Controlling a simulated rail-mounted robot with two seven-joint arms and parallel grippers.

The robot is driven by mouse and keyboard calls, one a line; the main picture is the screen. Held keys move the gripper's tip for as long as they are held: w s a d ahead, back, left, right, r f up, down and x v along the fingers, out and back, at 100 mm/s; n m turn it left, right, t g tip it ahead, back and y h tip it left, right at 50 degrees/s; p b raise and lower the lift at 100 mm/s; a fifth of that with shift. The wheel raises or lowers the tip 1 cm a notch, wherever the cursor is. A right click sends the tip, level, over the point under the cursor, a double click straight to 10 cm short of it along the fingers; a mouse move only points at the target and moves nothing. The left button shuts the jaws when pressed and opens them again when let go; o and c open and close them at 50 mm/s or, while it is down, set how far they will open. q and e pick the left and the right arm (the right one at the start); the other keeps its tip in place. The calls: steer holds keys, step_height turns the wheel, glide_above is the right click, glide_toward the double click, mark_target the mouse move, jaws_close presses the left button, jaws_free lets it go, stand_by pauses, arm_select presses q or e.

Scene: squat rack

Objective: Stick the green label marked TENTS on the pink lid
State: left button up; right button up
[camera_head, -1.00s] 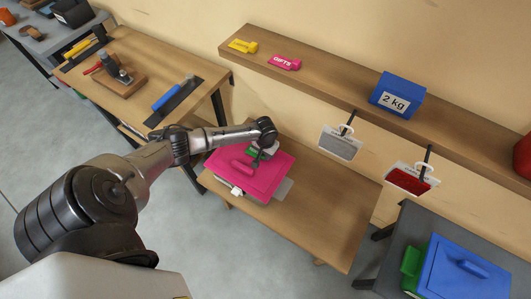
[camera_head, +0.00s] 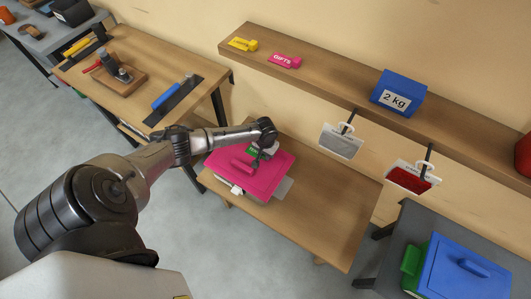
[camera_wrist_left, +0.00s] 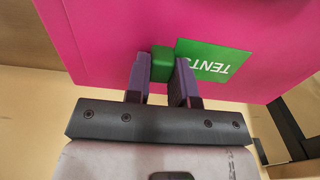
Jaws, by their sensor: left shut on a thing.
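The pink lid (camera_head: 272,178) is on a box on the middle wooden table, with a pink handle on top. My left gripper (camera_head: 260,150) is over the lid's far part. In the left wrist view my left gripper (camera_wrist_left: 162,72) is shut on the small green grip block of the green label (camera_wrist_left: 218,64). The word TENTS shows upside down on the label. The label lies flat against or just above the pink lid (camera_wrist_left: 110,35); I cannot tell whether they touch. My right gripper is not in view.
A shelf (camera_head: 330,75) behind holds a yellow label (camera_head: 243,45), a pink GIFTS label (camera_head: 285,61) and a blue 2 kg block (camera_head: 398,92). Two tags hang below it. A blue-lidded box (camera_head: 465,272) stands at front right. The table's right part is bare.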

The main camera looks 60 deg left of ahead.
arm_select(q)
steer(key=o, duration=1)
steer(key=shift+c, duration=0.2)
steer(key=shift+r, duration=0.35)
step_height(320, 180, up, 13)
steer(key=p, duration=0.3)
steer(key=shift+p, duration=0.4)
